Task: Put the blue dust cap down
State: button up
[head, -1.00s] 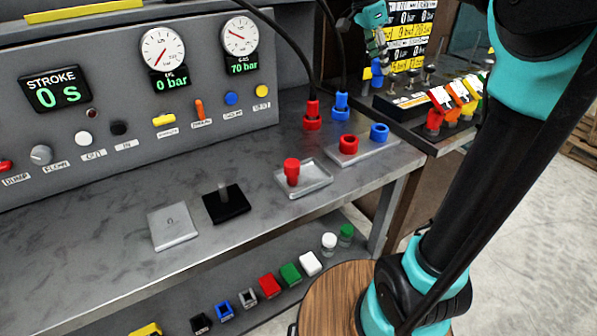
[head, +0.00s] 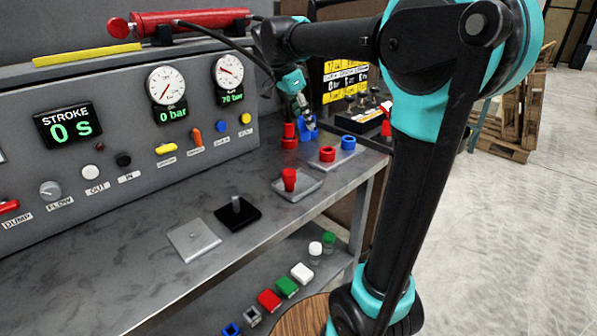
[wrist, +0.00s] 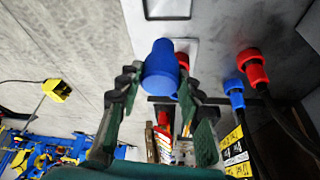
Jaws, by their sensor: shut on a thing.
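The blue dust cap (wrist: 160,68) is a rounded blue cylinder between the fingers of my gripper (wrist: 158,88) in the wrist view. My gripper is shut on it. In the head view my gripper (head: 300,106) hangs over the back right of the bench, by the hose couplings. The held cap cannot be told apart there from the blue coupling (head: 309,131). A red cap (head: 289,179) stands upright on a grey tray (head: 310,188). A red ring (head: 327,153) and a blue ring (head: 348,142) sit on a plate to its right.
The red coupling (head: 289,137) and its hose stand close to my gripper. A black pad (head: 240,215) with an upright peg and a bare grey plate (head: 193,240) lie to the left. The front panel (head: 110,140) rises behind. The bench's left part is clear.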

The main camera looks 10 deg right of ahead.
notch_tip(320, 180, down, 15)
jog(key=shift+f, duration=0.15)
dwell(0.4)
jog(key=shift+f, duration=0.15)
jog(key=o, duration=1.1)
jog(key=shift+o, duration=0.2)
jog(key=v, duration=1.2)
